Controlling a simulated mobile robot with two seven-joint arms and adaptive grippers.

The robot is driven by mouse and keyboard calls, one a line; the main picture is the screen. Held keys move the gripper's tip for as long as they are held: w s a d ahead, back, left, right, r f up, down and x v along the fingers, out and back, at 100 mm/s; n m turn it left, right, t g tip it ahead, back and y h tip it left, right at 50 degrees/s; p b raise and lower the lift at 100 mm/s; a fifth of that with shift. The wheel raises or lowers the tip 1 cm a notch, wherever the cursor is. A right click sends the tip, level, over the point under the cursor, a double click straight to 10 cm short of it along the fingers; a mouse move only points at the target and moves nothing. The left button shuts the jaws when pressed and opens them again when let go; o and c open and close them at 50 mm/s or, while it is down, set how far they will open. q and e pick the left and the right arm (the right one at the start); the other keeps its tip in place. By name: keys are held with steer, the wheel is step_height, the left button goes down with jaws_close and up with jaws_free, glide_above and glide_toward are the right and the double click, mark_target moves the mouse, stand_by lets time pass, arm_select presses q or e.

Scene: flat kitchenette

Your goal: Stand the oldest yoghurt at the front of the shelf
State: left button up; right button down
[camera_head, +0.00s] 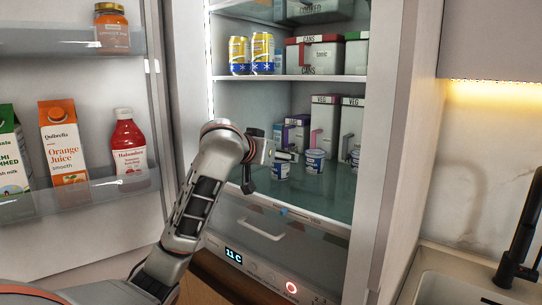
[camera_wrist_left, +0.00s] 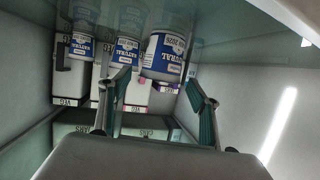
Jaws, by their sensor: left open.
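Three small white yoghurt pots with blue labels stand on the glass shelf (camera_head: 318,190) inside the open fridge. In the head view they are the left pot (camera_head: 281,171), the middle pot (camera_head: 315,161) and the right pot (camera_head: 355,158). The wrist view is upside down; there the nearest, largest pot (camera_wrist_left: 164,56) reads "NATURAL", with the middle pot (camera_wrist_left: 126,52) and another pot (camera_wrist_left: 82,46) to its left. My right gripper is out of view.
White and grey VEG boxes (camera_head: 323,125) stand behind the pots, with purple packs (camera_head: 297,132) beside them. Yellow cans (camera_head: 262,52) and CANS boxes stand on the shelf above. The open door with bottles (camera_head: 128,145) is at left. The shelf's front is clear.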

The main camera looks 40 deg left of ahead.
arm_select(q)
steer(key=v, duration=1.2)
stand_by(0.3)
